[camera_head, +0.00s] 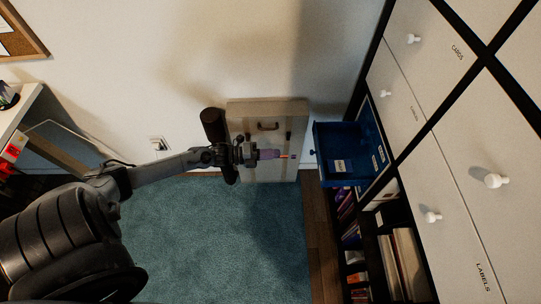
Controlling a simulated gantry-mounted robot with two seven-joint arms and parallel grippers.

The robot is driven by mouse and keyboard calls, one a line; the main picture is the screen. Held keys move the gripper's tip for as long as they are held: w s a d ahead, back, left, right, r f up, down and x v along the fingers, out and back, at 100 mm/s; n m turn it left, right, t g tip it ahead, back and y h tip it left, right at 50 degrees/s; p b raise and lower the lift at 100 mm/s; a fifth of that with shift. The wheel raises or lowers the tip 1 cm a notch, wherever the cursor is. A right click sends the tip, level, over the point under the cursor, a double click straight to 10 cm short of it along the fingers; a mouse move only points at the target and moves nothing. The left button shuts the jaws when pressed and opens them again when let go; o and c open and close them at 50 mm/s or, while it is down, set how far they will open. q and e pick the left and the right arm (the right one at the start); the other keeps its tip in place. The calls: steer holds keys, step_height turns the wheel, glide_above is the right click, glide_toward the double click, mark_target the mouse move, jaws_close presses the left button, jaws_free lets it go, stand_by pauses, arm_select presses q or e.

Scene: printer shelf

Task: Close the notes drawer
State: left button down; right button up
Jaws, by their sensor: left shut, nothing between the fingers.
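The open drawer (350,147) is blue inside and sticks out to the left from the dark-framed cabinet. A small white label lies inside it and a knob shows on its outer front. The wording on its label is too small to read. My left gripper (286,155) is shut and empty, just left of the drawer's front, with a small gap between them. Its arm comes in from the left. My right gripper is not in view.
The cabinet has white drawer fronts with knobs (495,181), some labelled CARDS and LABELS. Shelves with books and folders (402,262) lie below the open drawer. A beige case (267,112) stands against the wall behind my gripper. Teal carpet (215,240) is clear.

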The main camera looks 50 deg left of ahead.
arm_select(q)
steer(key=b+x, duration=0.4)
steer(key=x, duration=0.7)
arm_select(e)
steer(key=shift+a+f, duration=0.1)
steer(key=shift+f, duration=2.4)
